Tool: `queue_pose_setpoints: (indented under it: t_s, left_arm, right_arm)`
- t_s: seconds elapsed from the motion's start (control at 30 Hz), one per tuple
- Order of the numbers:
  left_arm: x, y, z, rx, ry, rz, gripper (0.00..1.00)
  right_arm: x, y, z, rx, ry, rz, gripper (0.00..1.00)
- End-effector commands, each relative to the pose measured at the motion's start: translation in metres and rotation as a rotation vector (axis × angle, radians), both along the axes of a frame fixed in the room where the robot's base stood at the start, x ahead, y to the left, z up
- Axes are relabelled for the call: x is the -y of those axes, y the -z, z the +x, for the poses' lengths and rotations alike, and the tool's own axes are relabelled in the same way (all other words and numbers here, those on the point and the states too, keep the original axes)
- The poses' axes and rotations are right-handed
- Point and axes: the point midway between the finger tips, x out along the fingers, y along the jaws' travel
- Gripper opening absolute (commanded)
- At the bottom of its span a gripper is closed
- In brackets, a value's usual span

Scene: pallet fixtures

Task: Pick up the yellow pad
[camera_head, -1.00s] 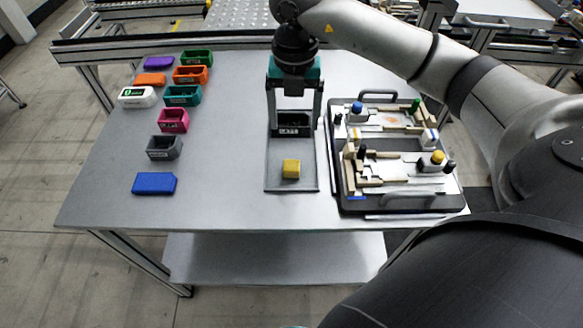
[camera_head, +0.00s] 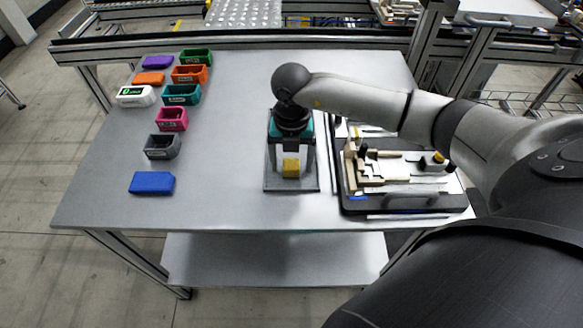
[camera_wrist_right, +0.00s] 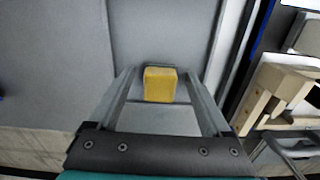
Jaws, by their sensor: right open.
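The yellow pad (camera_head: 291,168) is a small block on the grey tray (camera_head: 281,187) in the middle of the table. It also shows in the right wrist view (camera_wrist_right: 160,85). My right gripper (camera_head: 291,172) is open above the tray, pointing down. Its two fingers lie to the left and right of the pad in both views, with gaps on both sides in the wrist view. I cannot tell whether the fingertips touch the tray. The gripper hides the back of the tray in the head view. My left gripper is not in view.
A black fixture pallet (camera_head: 352,205) with wooden and metal parts stands close on the right. Several coloured bins, such as a grey one (camera_head: 162,147), and a blue block (camera_head: 152,183) stand on the left. The table between them and the tray is clear.

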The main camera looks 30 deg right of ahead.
Motion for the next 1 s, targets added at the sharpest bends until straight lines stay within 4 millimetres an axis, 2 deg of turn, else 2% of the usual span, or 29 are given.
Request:
queue_pose_setpoints:
  t_s: [0.27,0.9,1.0]
  left_arm:
    - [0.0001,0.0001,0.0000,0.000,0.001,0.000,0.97]
    - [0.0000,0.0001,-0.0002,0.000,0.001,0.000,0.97]
    - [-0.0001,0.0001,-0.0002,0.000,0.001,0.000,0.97]
  right_arm:
    - [0.0000,0.0019,0.0002,0.001,0.000,-0.001,0.80]
    - [0.0001,0.0015,0.0003,0.001,0.000,-0.001,0.08]
    - [0.0001,0.0015,0.0003,0.001,0.000,-0.001,0.00]
